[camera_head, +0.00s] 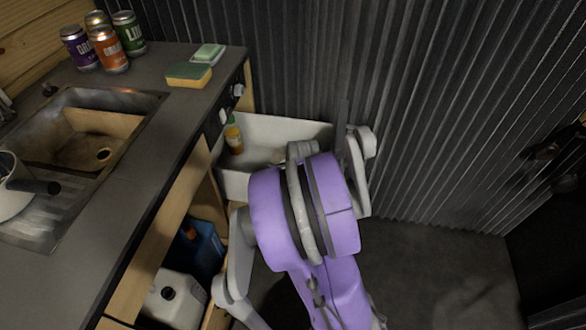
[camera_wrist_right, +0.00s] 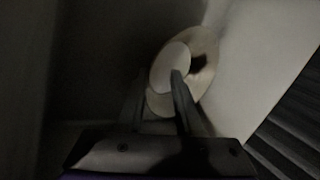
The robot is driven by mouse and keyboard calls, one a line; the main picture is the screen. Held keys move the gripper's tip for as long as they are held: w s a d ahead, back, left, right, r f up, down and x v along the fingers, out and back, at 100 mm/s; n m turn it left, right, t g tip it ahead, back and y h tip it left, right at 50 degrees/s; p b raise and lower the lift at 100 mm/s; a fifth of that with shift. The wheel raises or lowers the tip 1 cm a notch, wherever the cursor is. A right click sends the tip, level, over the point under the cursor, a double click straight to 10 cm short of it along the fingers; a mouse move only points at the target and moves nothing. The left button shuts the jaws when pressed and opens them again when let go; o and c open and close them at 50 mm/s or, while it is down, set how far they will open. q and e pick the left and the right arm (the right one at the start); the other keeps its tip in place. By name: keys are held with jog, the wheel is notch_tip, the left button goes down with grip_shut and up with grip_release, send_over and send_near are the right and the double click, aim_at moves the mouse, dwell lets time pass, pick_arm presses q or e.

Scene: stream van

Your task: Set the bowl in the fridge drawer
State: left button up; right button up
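The fridge drawer (camera_head: 235,184) is a white open bin pulled out beyond the counter's end. My right arm reaches over it in the head view and hides its right part and the right gripper. In the right wrist view, a pale round thing that looks like the bowl (camera_wrist_right: 207,75) lies ahead in the dark, beside a light wall. My right gripper (camera_wrist_right: 162,80) has its two fingers apart in front of it. The dim picture does not show whether they touch it. The bowl is not visible in the head view. My left gripper is in neither view.
An orange-yellow jar (camera_head: 234,140) stands in the drawer's left corner. The counter (camera_head: 150,150) holds several cans (camera_head: 108,45), sponges (camera_head: 189,75), a sink (camera_head: 85,135) and a pale pot (camera_head: 15,190). A white jug (camera_head: 175,300) and a blue container (camera_head: 200,250) stand below. A corrugated wall (camera_head: 440,110) is behind.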

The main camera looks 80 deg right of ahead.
jog(key=shift+r+p, duration=0.55)
jog(key=shift+r, duration=0.05)
jog(key=p+v, duration=0.4)
jog(key=v, duration=0.8)
jog(key=shift+p, duration=0.3)
jog(key=shift+r, duration=0.1)
